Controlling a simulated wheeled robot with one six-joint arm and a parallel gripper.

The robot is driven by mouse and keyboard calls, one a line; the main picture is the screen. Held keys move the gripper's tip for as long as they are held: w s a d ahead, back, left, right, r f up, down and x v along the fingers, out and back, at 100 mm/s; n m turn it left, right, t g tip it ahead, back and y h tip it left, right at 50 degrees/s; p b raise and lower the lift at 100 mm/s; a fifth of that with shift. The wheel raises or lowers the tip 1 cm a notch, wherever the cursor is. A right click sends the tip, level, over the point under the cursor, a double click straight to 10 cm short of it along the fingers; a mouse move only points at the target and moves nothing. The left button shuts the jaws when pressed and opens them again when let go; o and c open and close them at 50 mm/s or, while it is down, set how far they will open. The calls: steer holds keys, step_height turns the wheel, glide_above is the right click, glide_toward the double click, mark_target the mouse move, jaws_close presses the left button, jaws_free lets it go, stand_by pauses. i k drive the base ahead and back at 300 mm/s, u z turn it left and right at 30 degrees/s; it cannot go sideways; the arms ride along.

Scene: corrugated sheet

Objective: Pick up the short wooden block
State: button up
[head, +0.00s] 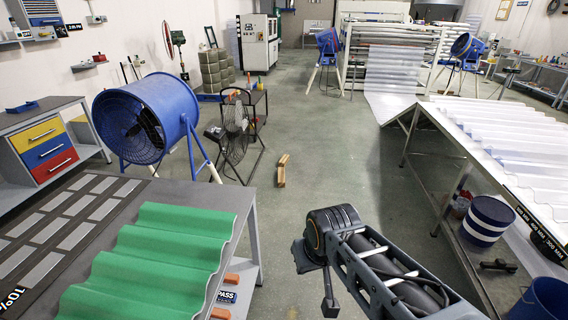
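Two small pieces of light brown wood lie close together on the green floor in the head view, between the black fan and the middle aisle. The nearer wooden piece (281,177) looks slightly longer, and the farther wooden piece (283,159) lies just beyond it at an angle. I cannot tell for sure which is the short block. My dark arm reaches in from the lower right. The part that may be my gripper (329,290) hangs below the arm's rounded end, well short of the wood. Its opening is not clear, and I see nothing held in it.
A table with green corrugated sheet (150,262) stands at the lower left. A black fan (235,128) and a large blue fan (143,118) stand left of the wood. A bench with clear corrugated sheets (500,130) stands on the right. The aisle floor (340,150) is clear.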

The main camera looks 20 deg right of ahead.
mark_target(284, 160)
steer(key=z, duration=0.8)
steer(key=i, duration=8.3)
steer(key=u, duration=3.8)
